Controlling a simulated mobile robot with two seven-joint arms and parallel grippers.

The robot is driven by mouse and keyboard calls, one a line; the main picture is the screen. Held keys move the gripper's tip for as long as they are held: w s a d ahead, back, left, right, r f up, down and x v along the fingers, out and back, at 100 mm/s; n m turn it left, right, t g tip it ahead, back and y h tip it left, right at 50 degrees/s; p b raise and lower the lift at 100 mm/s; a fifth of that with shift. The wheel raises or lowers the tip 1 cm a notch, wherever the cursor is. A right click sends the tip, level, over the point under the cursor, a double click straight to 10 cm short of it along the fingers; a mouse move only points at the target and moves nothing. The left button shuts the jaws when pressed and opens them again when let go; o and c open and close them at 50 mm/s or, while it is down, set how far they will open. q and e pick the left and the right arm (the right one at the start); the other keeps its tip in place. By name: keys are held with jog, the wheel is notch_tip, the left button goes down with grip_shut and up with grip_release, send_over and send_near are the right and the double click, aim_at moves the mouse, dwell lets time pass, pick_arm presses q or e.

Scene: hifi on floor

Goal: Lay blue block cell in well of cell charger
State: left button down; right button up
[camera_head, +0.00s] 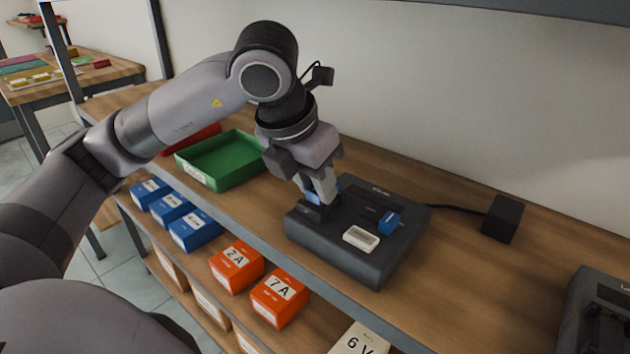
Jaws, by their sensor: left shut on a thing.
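The cell charger (350,243) is a dark grey box on the wooden shelf. My left gripper (322,196) comes down over its far left part. It is shut on a blue block cell (314,197), of which only small blue parts show around the fingers. I cannot tell whether that cell touches the charger. My right gripper is not in view.
A green tray (222,160) stands left of the charger. A black power brick (502,219) on a cable stands to the right, and another dark device (600,315) at the lower right. Blue boxes (194,230) and orange boxes (279,298) sit on the lower shelf.

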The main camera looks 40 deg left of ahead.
pick_arm(q)
jog(key=shift+f+b, duration=0.45)
jog(key=shift+b, duration=0.25)
dwell(1.1)
jog(key=c, duration=0.8)
grip_release()
jog(key=shift+r, duration=0.1)
